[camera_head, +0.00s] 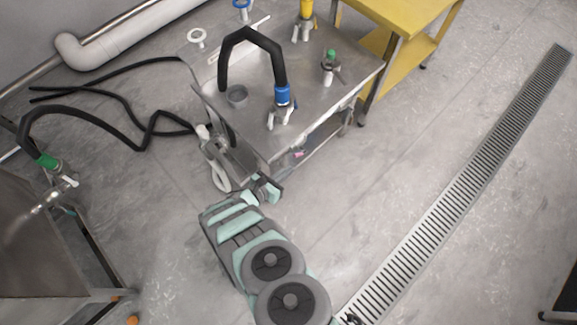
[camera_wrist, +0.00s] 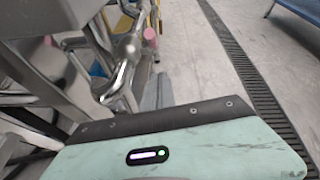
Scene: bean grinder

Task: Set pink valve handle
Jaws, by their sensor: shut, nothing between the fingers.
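A small pink valve handle (camera_head: 298,153) shows under the right front edge of the steel table in the head view. In the wrist view a pink cylinder end (camera_wrist: 150,36) sits beside shiny metal pipework (camera_wrist: 128,55), and a smaller pink piece (camera_wrist: 48,41) shows further left. I cannot tell which of these is the same handle. My gripper (camera_head: 267,188) is shut and empty, just in front of the table's near corner and below the pink handle in the picture. It appears apart from the handle. A grey finger part (camera_wrist: 158,92) shows in the wrist view.
The steel table (camera_head: 330,85) carries a black hose (camera_head: 250,38) with a blue coupling (camera_head: 283,95) and several valves. A yellow table (camera_head: 405,15) stands behind right. A tank (camera_head: 50,255) stands at left. The floor right of my arm is clear, with a drain grate (camera_head: 450,195).

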